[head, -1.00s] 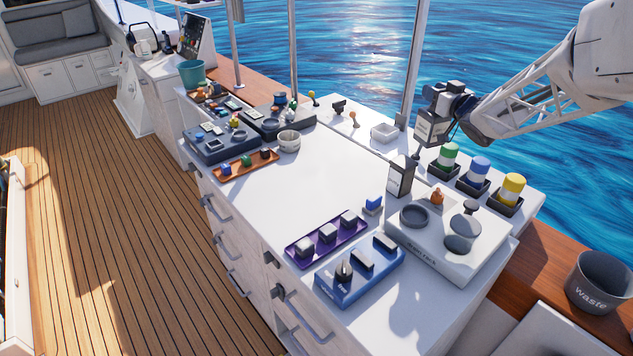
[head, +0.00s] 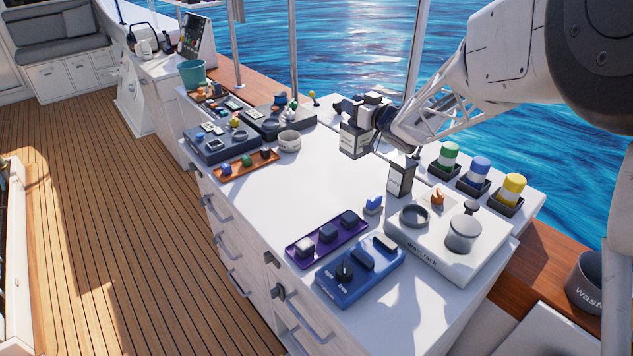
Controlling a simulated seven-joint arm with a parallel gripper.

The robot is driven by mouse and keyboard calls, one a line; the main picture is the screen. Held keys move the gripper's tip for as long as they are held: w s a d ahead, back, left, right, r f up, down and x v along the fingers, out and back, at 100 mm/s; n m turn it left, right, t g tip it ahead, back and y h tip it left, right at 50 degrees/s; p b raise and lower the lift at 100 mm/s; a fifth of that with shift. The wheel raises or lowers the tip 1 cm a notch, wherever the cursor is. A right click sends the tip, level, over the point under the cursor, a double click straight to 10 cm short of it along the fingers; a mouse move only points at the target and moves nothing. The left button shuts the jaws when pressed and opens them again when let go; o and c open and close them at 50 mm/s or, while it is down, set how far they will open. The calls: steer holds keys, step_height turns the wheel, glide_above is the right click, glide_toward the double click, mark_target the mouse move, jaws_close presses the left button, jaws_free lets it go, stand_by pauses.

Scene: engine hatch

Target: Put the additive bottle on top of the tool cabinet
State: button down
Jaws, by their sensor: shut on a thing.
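My gripper (head: 371,112) is shut on a boxy grey bottle with a pale label, apparently the additive bottle (head: 354,139). It is over the far side of the white cabinet top near the middle of the view. The fingertips are small and partly hidden by the wrist. I cannot tell whether the bottle's base touches the surface. The tool cabinet (head: 255,205) has a white top and drawers with handles on its front. A black box with a white label (head: 401,178) stands on it, right of the held bottle.
Green (head: 447,155), blue (head: 480,170) and yellow (head: 512,188) canisters stand at the right. A white cup (head: 289,140) stands left. The cabinet top's middle is clear.

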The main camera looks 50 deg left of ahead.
mark_target(352, 140)
steer(key=shift+f, duration=0.6)
steer(key=shift+f, duration=3.15)
steer(key=shift+f, duration=1.95)
steer(key=c, duration=0.7)
jaws_free()
steer(key=shift+f, duration=0.1)
steer(key=shift+c, duration=0.2)
steer(key=shift+d, duration=0.1)
